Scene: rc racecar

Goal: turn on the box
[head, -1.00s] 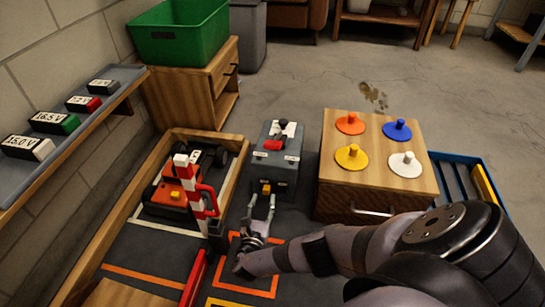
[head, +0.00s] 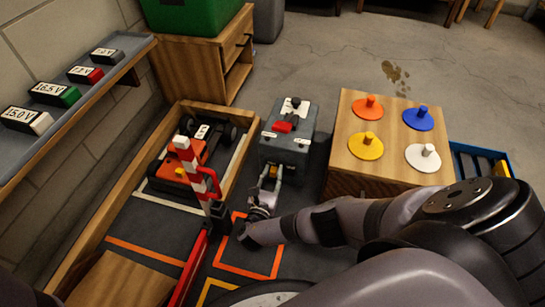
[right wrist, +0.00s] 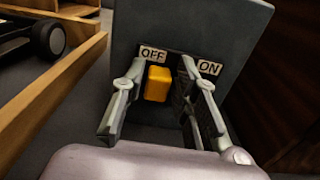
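The grey box (head: 283,145) stands on the dark floor mat with a red lever and a black knob on top. In the right wrist view the box's front face (right wrist: 190,30) carries an OFF label (right wrist: 152,54) at left and an ON label (right wrist: 209,67) at right. A yellow switch (right wrist: 157,84) sits below them, nearer OFF. My right gripper (right wrist: 165,72) is open, with one finger on each side of the switch; contact is unclear. In the head view the right gripper (head: 271,176) is at the box's front. My left gripper is not in view.
A wooden cabinet (head: 357,190) with coloured knobbed discs stands right of the box. A wall shelf (head: 85,105) holds battery packs.

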